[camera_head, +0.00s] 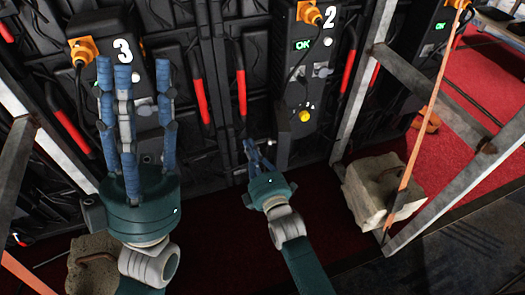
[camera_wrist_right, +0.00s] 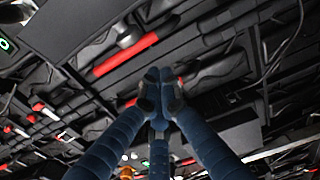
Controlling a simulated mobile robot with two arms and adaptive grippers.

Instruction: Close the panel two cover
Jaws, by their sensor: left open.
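Panel two (camera_head: 302,75) is the black box marked with a white 2, right of centre in the head view. It has a lit green OK display (camera_head: 302,44) and a yellow knob (camera_head: 304,115) low on its face. I cannot make out the edges of its cover or tell how far it stands open. My right gripper (camera_head: 254,147) is low and left of panel two, near the wall's foot. In the right wrist view its fingertips (camera_wrist_right: 158,90) meet with nothing visible between them. My left gripper (camera_head: 130,75) is open and empty, its fingers pointing up in front of panel three.
Panel three (camera_head: 143,85) stands left, partly hidden by my left gripper. Red handles (camera_head: 241,90) line the wall. A metal frame (camera_head: 358,80) rises right of panel two, with a concrete block (camera_head: 375,190) at its foot. Red carpet (camera_head: 330,220) is clear between.

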